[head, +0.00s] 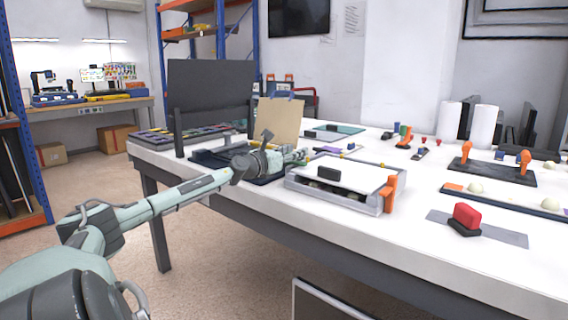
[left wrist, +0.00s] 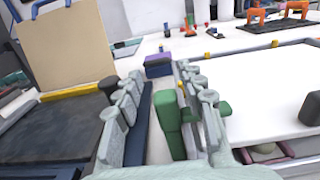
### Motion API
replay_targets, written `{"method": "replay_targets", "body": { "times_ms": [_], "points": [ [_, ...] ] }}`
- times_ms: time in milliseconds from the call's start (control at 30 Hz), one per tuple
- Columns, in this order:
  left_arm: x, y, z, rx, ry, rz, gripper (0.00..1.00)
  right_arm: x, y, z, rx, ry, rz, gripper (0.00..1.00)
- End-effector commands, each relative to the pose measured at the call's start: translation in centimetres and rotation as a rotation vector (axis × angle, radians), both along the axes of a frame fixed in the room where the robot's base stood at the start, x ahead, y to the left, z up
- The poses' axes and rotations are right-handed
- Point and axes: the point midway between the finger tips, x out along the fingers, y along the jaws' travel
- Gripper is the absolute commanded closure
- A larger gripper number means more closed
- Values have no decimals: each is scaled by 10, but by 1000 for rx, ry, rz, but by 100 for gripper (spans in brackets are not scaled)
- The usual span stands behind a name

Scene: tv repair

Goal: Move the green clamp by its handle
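The green clamp (left wrist: 168,115) lies between the two fingers of my left gripper (left wrist: 160,78) in the left wrist view. It sits nearer the right finger, and a gap shows on its left. Another green part (left wrist: 222,107) shows just outside the right finger; I cannot tell whether it belongs to the clamp. In the head view my left gripper (head: 298,156) reaches over the table between the dark mat and the white tray, and the clamp cannot be made out there. The left fingers are apart. My right gripper is not in view.
The white tray (head: 293,184) with a black block (head: 328,174) is right of my left gripper. A tan board (head: 280,120) and a dark screen (head: 210,88) stand behind and left. A purple-blue box (left wrist: 158,65) lies beyond the fingertips. A red block (head: 466,216) is at right.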

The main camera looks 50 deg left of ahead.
Motion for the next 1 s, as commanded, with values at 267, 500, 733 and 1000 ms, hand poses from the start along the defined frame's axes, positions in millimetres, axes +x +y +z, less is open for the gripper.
{"method": "replay_targets", "body": {
  "times_ms": [267,500,733,1000],
  "points": [
    [-22,-10,-4,-2,8,-8,60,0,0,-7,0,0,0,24],
    [-39,-13,5,-2,2,-7,60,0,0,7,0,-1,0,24],
    [-53,-16,5,-3,0,-8,60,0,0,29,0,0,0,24],
    [-61,-17,1,2,1,-6,60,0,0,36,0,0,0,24]
  ]
}}
